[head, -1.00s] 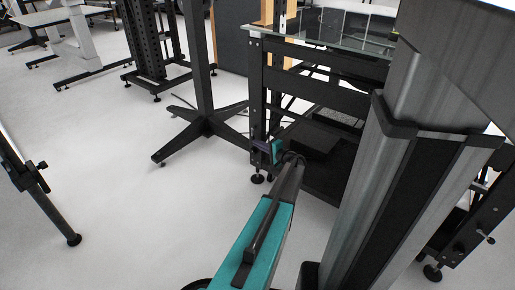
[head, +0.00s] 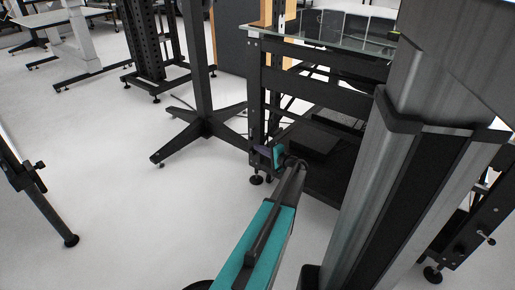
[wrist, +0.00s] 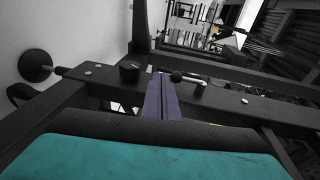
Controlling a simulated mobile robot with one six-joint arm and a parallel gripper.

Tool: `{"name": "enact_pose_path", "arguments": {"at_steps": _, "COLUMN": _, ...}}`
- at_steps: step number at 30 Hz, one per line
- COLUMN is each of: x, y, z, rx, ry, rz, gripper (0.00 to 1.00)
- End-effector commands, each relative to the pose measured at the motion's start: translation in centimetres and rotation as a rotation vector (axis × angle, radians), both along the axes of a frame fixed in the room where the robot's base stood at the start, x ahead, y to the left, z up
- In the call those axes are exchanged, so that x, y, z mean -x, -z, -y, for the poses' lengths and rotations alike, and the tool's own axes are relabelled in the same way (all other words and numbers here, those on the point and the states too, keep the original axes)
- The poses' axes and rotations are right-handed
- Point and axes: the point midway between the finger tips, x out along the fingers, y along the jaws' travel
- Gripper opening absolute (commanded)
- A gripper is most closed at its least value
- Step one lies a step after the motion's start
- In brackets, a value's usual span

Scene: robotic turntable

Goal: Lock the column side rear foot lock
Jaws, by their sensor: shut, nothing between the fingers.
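My gripper (wrist: 162,98) shows in the wrist view as purple fingers closed together with nothing between them. The fingertips point at a dark frame beam. A small lever lock (wrist: 187,79) with a black ball end and a pale metal shaft lies on the beam just beyond and to the right of the fingertips. I cannot tell whether they touch it. A black round knob (wrist: 130,70) stands on the beam to the left. In the head view my gripper (head: 263,154) is at the lower part of the black frame leg (head: 256,105) and hides the lock there.
A round levelling foot (wrist: 35,66) sticks out at the left in the wrist view. The glass-topped black frame (head: 330,60) stands behind my gripper. A star-based stand (head: 205,125) is to the left. The floor at left is mostly clear.

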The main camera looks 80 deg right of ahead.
Motion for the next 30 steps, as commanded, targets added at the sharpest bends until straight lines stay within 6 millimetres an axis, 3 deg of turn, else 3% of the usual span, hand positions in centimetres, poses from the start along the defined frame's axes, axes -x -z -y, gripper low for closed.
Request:
{"name": "enact_pose_path", "arguments": {"at_steps": 21, "x": 6.7, "y": 2.8, "z": -5.9, "rx": 0.000, "ry": -0.007, "rz": 0.003, "gripper": 0.00}}
{"name": "enact_pose_path", "arguments": {"at_steps": 30, "x": 7.9, "y": 3.4, "z": -6.8, "rx": 0.002, "ry": -0.008, "rz": 0.002, "gripper": 0.00}}
